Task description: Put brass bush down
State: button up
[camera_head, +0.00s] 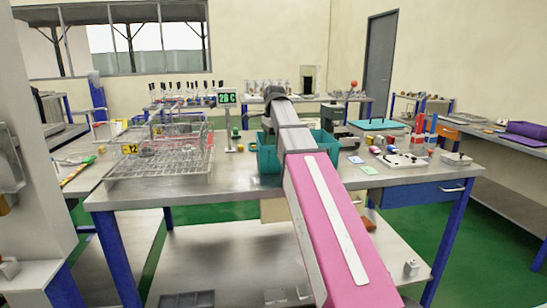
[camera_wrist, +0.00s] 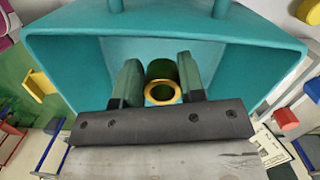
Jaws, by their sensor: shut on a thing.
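In the wrist view the brass bush (camera_wrist: 161,92), a short gold ring-shaped tube with a dark bore, sits between the two green fingers of my gripper (camera_wrist: 160,84). My gripper is shut on it. The bush and fingers are inside the mouth of a teal bin (camera_wrist: 60,50), with the bin's walls on both sides. Whether the bush touches the bin's floor I cannot tell. In the head view the teal bin (camera_head: 266,160) stands on the metal table (camera_head: 230,183), and my arm hides its middle, the gripper and the bush.
A wire rack (camera_head: 160,165) stands on the table to the left of the bin. A sign on a post (camera_head: 228,98) stands close behind the bin's left side.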

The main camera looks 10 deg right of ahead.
jog(key=shift+f, duration=3.1)
jog(key=shift+f, duration=0.2)
jog(key=o, duration=1)
jog(key=shift+r, duration=0.15)
jog(key=r, duration=0.4)
jog(key=d+r, duration=0.1)
jog(key=r, duration=0.7)
jog(key=shift+w+d, duration=0.15)
